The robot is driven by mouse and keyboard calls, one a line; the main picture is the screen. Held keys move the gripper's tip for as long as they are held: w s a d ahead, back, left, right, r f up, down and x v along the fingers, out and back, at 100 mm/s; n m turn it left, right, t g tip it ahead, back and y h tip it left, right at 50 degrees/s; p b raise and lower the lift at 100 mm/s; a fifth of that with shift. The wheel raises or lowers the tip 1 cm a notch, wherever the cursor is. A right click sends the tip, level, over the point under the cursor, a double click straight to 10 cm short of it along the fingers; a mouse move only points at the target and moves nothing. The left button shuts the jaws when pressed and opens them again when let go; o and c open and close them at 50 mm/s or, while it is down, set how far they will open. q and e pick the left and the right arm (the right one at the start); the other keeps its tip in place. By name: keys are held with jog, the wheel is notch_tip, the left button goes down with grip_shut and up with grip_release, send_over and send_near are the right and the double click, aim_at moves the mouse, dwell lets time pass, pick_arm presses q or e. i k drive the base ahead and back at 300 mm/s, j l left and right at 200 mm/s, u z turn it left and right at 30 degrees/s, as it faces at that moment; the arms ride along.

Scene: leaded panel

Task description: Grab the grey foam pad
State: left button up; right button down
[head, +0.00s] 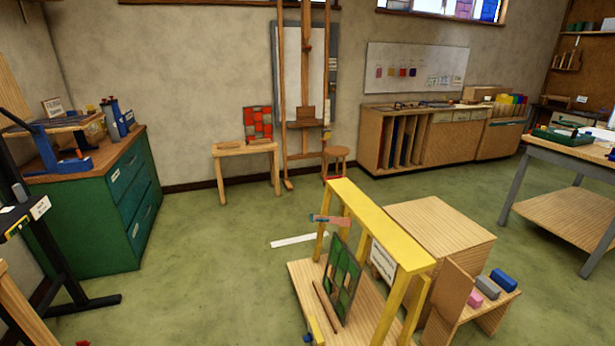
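A grey foam pad (487,287) lies on the low wooden step at the lower right. It sits between a pink pad (475,299) on its near left and a blue pad (504,279) on its far right. Its top and front show, and it is small in the picture. Neither of my grippers is in view.
A yellow frame (377,228) on a wooden base holds a leaded panel (340,280) left of the wooden step (487,309). A wooden box (440,232) stands behind the pads. A workbench (570,152) is at the right. Green floor (200,270) is open at the left centre.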

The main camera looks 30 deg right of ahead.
aim_at(486, 286)
jog(key=l+z, duration=0.15)
jog(key=z, duration=2.3)
jog(key=u, duration=0.4)
jog(key=i+l+u, duration=0.45)
jog(key=i+l, duration=0.2)
jog(key=i+l+u, duration=0.25)
jog(key=l, duration=0.25)
jog(key=i+l+u, duration=0.2)
jog(key=l, duration=0.3)
jog(key=i, duration=0.05)
